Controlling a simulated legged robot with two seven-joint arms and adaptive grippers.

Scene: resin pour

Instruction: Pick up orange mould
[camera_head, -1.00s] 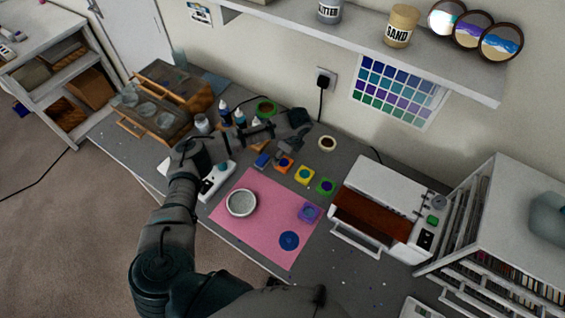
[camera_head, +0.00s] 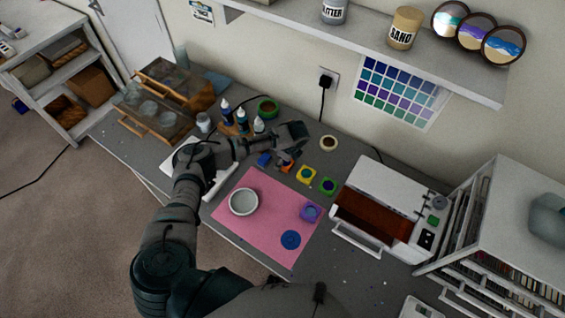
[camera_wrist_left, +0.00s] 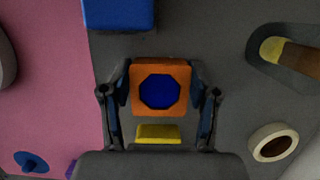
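The orange mould (camera_head: 291,168), square with a dark blue octagonal centre, lies on the grey tabletop behind the pink mat. In the head view my left gripper (camera_head: 286,159) is over it and hides part of it. In the left wrist view the orange mould (camera_wrist_left: 160,62) sits between the two fingers of my left gripper (camera_wrist_left: 161,78). The fingers are spread, one on each side, close to its edges; I cannot tell whether they touch it. My right gripper is not in view.
A blue block (camera_wrist_left: 118,12) lies close to the orange mould. A white ring (camera_head: 328,143) lies behind. The pink mat (camera_head: 262,235) holds a bowl (camera_head: 243,201), purple mould (camera_head: 311,213) and blue disc (camera_head: 290,240).

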